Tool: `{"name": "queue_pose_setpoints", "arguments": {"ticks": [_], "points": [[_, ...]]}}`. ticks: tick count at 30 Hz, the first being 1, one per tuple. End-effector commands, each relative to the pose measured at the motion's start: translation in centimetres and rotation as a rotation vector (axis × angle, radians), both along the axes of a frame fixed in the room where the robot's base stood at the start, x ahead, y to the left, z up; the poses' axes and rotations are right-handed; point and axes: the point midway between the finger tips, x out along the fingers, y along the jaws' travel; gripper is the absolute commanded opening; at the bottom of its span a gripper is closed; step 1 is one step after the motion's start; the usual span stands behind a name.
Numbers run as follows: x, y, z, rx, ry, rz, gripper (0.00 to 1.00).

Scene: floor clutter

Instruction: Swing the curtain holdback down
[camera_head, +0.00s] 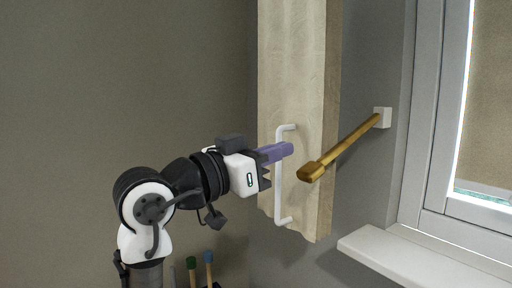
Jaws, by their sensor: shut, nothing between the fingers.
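The curtain holdback (345,146) is a gold bar with a thicker block at its near end. It is fixed to a white wall mount (382,117) beside the window and slants down and to the left from it. My gripper (288,150) has purple fingers that are shut and empty. The fingertips are just left of the holdback's thick end and slightly above it, with a small gap in the picture. The depth between them is hard to judge. The beige curtain (290,70) hangs behind, with a white handle-like bar (279,195) in front of it, partly hidden by my fingers.
A white window sill (420,262) juts out at lower right below the window frame (440,120). Several thin sticks with coloured tips (208,258) stand at the bottom, near my arm. The wall at left is bare.

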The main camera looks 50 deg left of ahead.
Motion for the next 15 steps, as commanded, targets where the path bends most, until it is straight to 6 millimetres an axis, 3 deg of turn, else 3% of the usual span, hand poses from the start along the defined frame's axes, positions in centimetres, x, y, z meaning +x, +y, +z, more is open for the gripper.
{"name": "queue_pose_setpoints", "arguments": {"ticks": [5, 9, 15], "points": [[3.8, -0.3, 0.7, -0.002, 0.001, -0.001, 0.0], [4.2, -0.3, -1.4, -0.004, 0.0, 0.0, 0.0], [4.8, -0.3, -2.9, -0.001, -0.001, 0.001, 0.0]]}}
